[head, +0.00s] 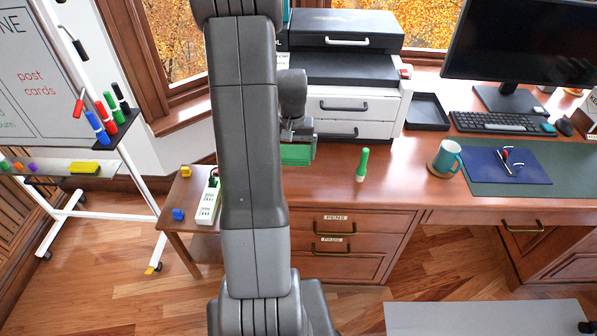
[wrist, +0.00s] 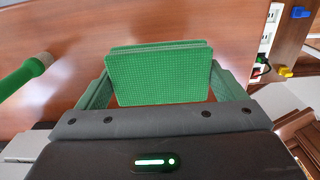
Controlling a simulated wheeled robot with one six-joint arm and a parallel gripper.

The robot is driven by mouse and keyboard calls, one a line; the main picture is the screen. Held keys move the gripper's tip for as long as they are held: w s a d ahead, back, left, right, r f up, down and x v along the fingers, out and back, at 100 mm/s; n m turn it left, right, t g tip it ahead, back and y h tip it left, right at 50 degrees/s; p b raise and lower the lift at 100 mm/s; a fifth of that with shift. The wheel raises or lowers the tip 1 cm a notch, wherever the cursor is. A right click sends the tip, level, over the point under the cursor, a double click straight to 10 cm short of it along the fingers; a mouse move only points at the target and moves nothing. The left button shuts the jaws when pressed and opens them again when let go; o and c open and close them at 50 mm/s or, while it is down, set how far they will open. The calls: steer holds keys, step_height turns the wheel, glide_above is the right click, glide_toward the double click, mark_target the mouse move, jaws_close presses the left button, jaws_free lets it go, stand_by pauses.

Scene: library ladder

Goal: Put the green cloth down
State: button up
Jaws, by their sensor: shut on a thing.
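The green cloth (wrist: 160,76) is a folded, textured square. My gripper (wrist: 165,95) is shut on it, with a finger at each side of the cloth in the wrist view. In the head view the cloth (head: 296,155) hangs below my gripper (head: 298,140), over the left part of the wooden desk (head: 400,185), in front of the printer. My arm hides part of the scene left of it. I cannot tell exactly how far the cloth is above the desk top.
A green marker-like bottle (head: 362,165) stands just right of the cloth. The printer and drawer unit (head: 345,105) is behind. A teal mug (head: 446,160), blue folder (head: 505,165) and keyboard (head: 500,122) are farther right. A small side table with a power strip (head: 208,205) is left. Desk front is clear.

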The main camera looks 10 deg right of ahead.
mark_target(293, 151)
steer(key=shift+a+f, duration=0.1)
steer(key=shift+f, duration=3.8)
steer(key=shift+f, duration=0.25)
steer(key=o, duration=0.8)
steer(key=shift+r, duration=0.1)
steer(key=shift+c, duration=0.2)
steer(key=shift+r, duration=0.1)
step_height(293, 151, up, 12)
steer(key=shift+r, duration=0.1)
